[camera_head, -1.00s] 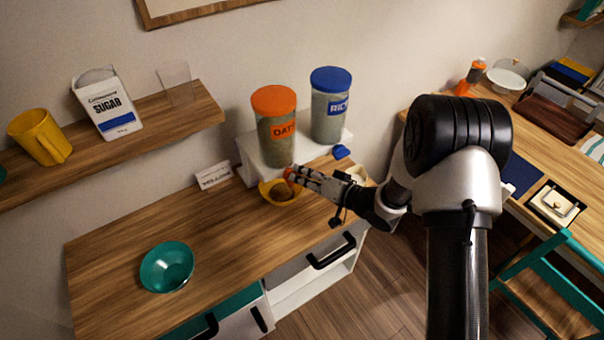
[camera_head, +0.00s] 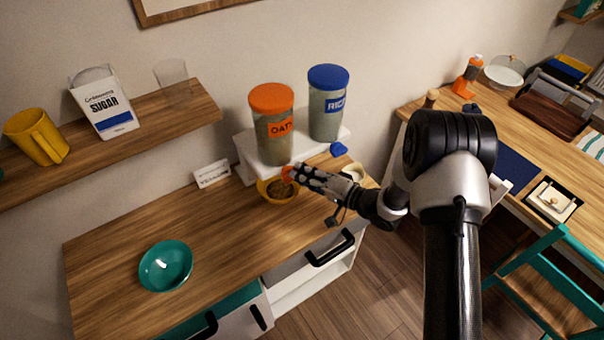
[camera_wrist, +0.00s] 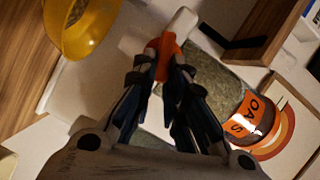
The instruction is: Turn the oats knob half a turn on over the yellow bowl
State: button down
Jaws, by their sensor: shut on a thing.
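The oats dispenser (camera_head: 274,143) is a clear canister with an orange lid and orange label on a white stand. Its orange knob (camera_head: 287,173) faces forward, low on the canister. My gripper (camera_head: 292,173) is shut on this knob, which also shows between the fingertips in the wrist view (camera_wrist: 164,56). The yellow bowl (camera_head: 263,191) stands below the knob, partly hidden by my gripper, with brown grains inside. It also shows at the top left of the wrist view (camera_wrist: 97,30), apart from the fingers.
The rice dispenser (camera_head: 326,117), with a blue lid and blue knob (camera_head: 338,149), stands just right. A white label card (camera_head: 211,174) is left of the stand. A teal bowl (camera_head: 166,266) sits front left. The counter's middle is clear.

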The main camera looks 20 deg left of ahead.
jog(key=shift+d+f+m+y+b, duration=0.1)
jog(key=shift+f+m+y+b, duration=0.15)
jog(key=shift+m, duration=0.45)
jog(key=shift+f+m+y+b, duration=0.1)
jog(key=shift+f+m+y, duration=0.2)
jog(key=shift+m, duration=0.4)
dwell(1.5)
jog(key=c, duration=1.6)
grip_release()
jog(key=shift+r, duration=0.1)
jog(key=shift+o, duration=0.2)
jog(key=v, duration=1.2)
jog(key=shift+w, duration=0.1)
